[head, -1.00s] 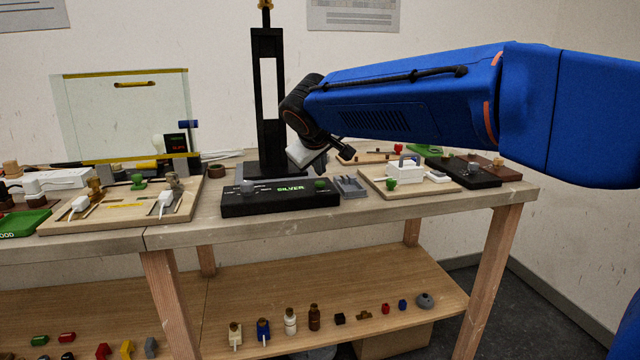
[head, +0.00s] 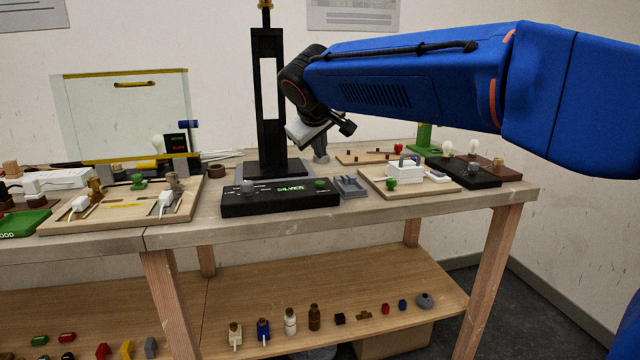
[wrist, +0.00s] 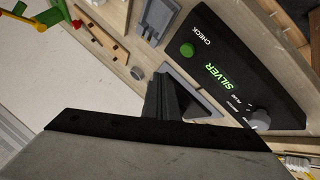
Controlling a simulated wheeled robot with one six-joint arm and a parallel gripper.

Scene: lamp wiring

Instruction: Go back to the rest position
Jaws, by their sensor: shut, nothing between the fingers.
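My gripper (head: 321,157) hangs above the workbench, just right of the black upright stand (head: 268,100). Its pale body is tilted and its grey fingers point down. In the wrist view the dark fingers of my gripper (wrist: 168,95) are together, with nothing between them. My blue arm reaches in from the right. The black box marked SILVER (head: 280,198) lies in front of the stand; it also shows in the wrist view (wrist: 235,75). The fingers look apart from everything on the bench, though the exact gap is hard to tell.
A small grey tray (head: 349,187) and a wooden board with a white block (head: 404,172) sit right of the box. A green stand (head: 425,138) and bulbs on a black base (head: 473,172) stand farther right. A clear panel (head: 125,115) is at left.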

